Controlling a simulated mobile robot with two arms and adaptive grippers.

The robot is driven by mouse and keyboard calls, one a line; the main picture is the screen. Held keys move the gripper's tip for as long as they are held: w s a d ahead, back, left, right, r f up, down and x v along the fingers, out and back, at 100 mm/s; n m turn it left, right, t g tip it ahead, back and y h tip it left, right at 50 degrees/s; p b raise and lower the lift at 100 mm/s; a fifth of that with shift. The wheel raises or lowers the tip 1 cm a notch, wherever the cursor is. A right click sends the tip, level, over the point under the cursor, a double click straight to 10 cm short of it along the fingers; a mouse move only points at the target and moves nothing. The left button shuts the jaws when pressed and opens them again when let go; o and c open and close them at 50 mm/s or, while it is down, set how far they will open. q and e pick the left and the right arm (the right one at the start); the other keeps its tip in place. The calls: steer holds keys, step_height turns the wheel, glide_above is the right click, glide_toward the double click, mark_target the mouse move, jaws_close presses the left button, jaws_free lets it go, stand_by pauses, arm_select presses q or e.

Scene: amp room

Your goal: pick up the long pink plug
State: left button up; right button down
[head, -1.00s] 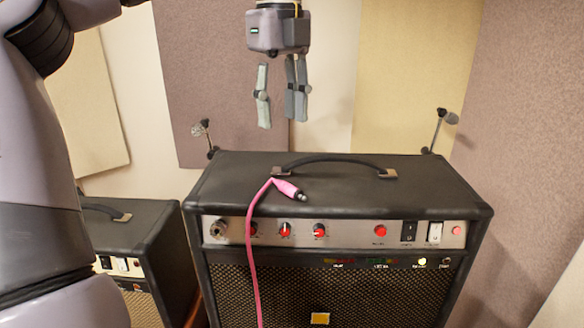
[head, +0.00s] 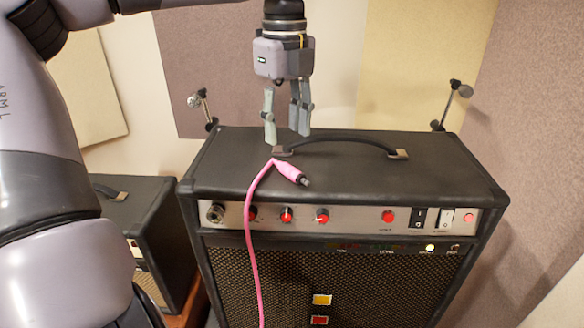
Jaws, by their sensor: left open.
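The long pink plug (head: 290,172) lies on top of the black amplifier (head: 230,165), near its front edge and just in front of the handle's left end. Its dark metal tip points to the right and toward me. Its pink cable (head: 251,230) hangs down over the amplifier's front. My left gripper (head: 286,139) is open and empty, with its fingers pointing down. In the picture its fingertips are just above the plug and the left end of the handle; they do not touch the plug. My right gripper is not in view.
The amplifier's black handle (head: 345,139) arches across its top right behind the plug. Knobs and switches line the front panel (head: 360,218). A smaller amplifier (head: 140,200) stands at the left. Two stands (head: 204,108) rise behind. The right part of the amplifier's top is clear.

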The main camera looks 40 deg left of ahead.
mark_target(292, 169)
arm_select(q)
step_height(292, 169, down, 3)
steer(key=shift+w+r, duration=0.1)
steer(key=shift+d+p, duration=0.1)
steer(key=shift+p, duration=0.35)
steer(key=f+p, duration=0.1)
steer(key=f, duration=0.1)
steer(key=d+f+p, duration=0.1)
steer(key=f, duration=0.1)
steer(key=shift+w+f, duration=0.15)
steer(key=shift+f, duration=0.15)
steer(key=shift+a+f, duration=0.1)
steer(key=shift+f, duration=0.25)
steer(key=shift+r, duration=0.1)
steer(key=shift+c, duration=0.4)
steer(key=shift+c, duration=0.6)
jaws_close()
